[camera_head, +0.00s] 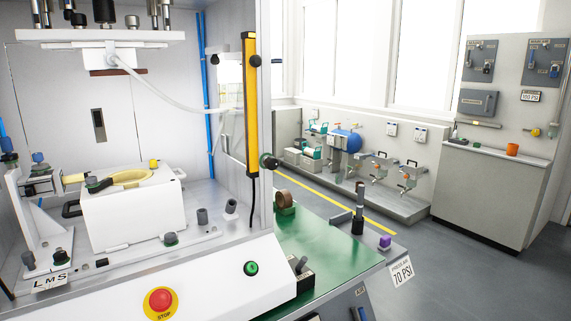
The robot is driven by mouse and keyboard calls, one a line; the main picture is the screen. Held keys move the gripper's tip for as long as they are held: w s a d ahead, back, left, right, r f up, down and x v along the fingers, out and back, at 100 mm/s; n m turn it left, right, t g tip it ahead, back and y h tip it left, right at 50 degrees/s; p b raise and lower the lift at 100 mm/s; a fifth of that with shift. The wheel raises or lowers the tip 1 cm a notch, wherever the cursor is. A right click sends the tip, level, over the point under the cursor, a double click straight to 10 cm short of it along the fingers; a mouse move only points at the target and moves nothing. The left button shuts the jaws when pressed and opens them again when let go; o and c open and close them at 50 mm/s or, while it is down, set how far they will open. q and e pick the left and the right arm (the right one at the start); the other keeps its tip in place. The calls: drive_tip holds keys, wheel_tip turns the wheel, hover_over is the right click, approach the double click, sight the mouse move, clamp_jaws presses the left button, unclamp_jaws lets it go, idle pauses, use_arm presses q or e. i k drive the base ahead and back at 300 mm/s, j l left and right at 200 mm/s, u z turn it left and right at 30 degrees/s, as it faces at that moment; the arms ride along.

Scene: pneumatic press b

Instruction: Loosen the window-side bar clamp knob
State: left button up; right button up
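An upright yellow bar (250,110) stands at the right front post of the press, on the side toward the windows. A dark round knob (255,61) sits near its top. A larger dark knob (268,161) sits lower down and sticks out to the right. Other dark knobs are on the press bed, one at the front left (58,256) and one in front of the white block (170,239). I cannot tell for certain which knob is the window-side bar clamp knob, or whether any is loose. Neither gripper is in view.
The white fixture block (135,218) stands on the press bed under the upper plate (100,36). A red stop button (160,301) and a green button (251,268) are on the front panel. A green worktop (325,250) adjoins at right. Grey floor beyond is open.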

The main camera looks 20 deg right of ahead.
sight(270, 163)
drive_tip(key=i+l, duration=0.1)
drive_tip(key=l, duration=0.3)
drive_tip(key=i+l, duration=0.1)
drive_tip(key=l, duration=0.65)
drive_tip(key=i+l, duration=0.15)
drive_tip(key=l, duration=0.2)
